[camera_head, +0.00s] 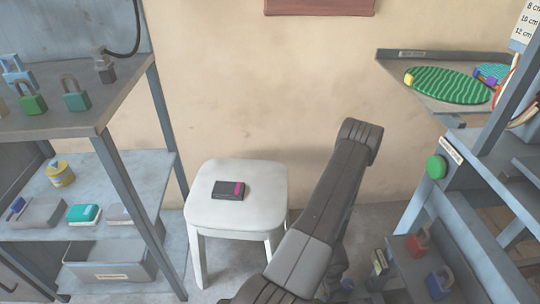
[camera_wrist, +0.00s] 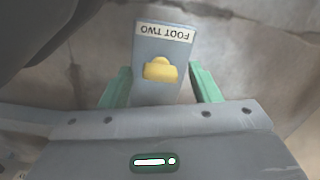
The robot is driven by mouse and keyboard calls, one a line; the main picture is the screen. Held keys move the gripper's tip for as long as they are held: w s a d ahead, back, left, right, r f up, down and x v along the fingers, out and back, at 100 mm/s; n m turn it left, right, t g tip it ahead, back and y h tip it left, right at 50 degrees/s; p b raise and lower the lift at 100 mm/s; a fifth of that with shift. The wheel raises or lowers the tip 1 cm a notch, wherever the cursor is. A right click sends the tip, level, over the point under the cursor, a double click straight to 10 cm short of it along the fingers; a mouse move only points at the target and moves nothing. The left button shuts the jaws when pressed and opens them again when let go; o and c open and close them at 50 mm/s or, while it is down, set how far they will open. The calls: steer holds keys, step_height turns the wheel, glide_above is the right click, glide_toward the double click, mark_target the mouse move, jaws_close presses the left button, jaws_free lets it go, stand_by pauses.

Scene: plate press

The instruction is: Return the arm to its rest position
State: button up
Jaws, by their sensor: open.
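My arm (camera_head: 320,200) rises from the bottom middle of the head view to a bent joint in front of the wall. My gripper (camera_wrist: 160,70) shows in the wrist view with its two green fingers apart. The head view does not clearly show it. Between and beyond the fingers is a grey block or panel (camera_wrist: 148,92) with a white label reading "FOOT TWO" upside down and a yellow piece (camera_wrist: 160,69) on its face. I see no finger touching the panel, but the exact distance is unclear.
Shelves with padlocks (camera_head: 76,97) are at the left. At the right is a blue-grey frame (camera_head: 455,215) with a green button (camera_head: 436,167). A shelf (camera_head: 440,98) holds green oval pieces.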

steer(key=n, duration=0.3)
steer(key=shift+n, duration=0.4)
steer(key=n+p, duration=0.1)
steer(key=n, duration=0.3)
steer(key=shift+r+p, duration=0.1)
steer(key=shift+p, duration=0.2)
steer(key=n+p, duration=0.3)
steer(key=n, duration=0.1)
steer(key=shift+r+n, duration=0.1)
steer(key=shift+n, duration=0.2)
steer(key=shift+n+p, duration=0.9)
steer(key=shift+p, duration=0.05)
